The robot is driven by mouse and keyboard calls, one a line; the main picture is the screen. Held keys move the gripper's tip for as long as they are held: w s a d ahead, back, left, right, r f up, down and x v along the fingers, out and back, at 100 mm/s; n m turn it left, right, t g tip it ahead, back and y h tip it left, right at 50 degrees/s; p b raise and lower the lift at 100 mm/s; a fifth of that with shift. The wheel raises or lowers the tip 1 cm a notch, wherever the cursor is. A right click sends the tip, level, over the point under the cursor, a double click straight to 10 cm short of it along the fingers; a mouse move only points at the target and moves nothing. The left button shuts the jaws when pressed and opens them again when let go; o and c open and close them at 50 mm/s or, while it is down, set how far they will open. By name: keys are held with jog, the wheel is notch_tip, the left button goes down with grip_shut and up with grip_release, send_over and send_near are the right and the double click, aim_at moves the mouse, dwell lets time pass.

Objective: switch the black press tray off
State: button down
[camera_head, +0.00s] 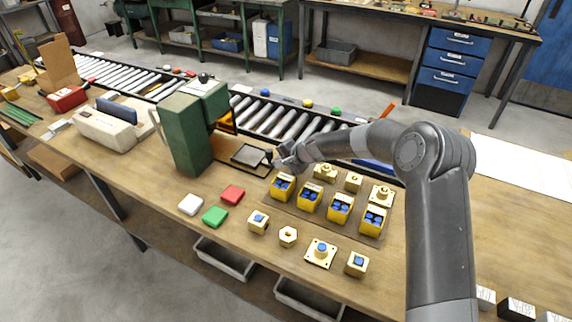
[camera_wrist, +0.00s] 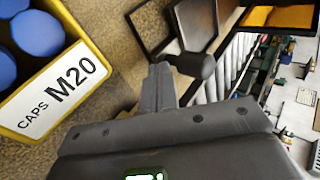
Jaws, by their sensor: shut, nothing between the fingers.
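The black press tray (camera_head: 248,155) lies on the bench at the foot of the green press (camera_head: 186,135). Part of a dark framed tray (camera_wrist: 152,27) shows at the top of the wrist view. My gripper (camera_head: 274,160) is at the tray's right side, shut and empty. In the wrist view its closed fingers (camera_wrist: 158,82) point at a black rounded knob (camera_wrist: 197,65) on a thick dark handle (camera_wrist: 196,22). The fingers overlap or come very near the knob; I cannot tell whether they touch. No on or off marking is visible on the tray.
Yellow bins with blue caps (camera_head: 309,198) stand just in front of my gripper; one labelled CAPS M20 (camera_wrist: 62,90) is close in the wrist view. A roller conveyor (camera_head: 270,118) runs behind.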

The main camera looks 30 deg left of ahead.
aim_at(238, 152)
jog(key=shift+a, duration=0.3)
jog(key=a, duration=1.5)
jog(key=shift+a, duration=0.35)
jog(key=shift+a+r, duration=0.1)
jog(key=shift+a, duration=0.25)
jog(key=shift+a+r, duration=0.1)
jog(key=shift+d, duration=0.5)
jog(key=d, duration=0.3)
jog(key=shift+s+d, duration=0.25)
jog(key=shift+d, duration=0.05)
jog(key=v, duration=0.8)
jog(key=shift+d+r, duration=0.1)
jog(key=shift+d, duration=0.2)
jog(key=shift+s+d+r, duration=0.15)
jog(key=shift+d+r, duration=0.2)
jog(key=shift+d, duration=0.05)
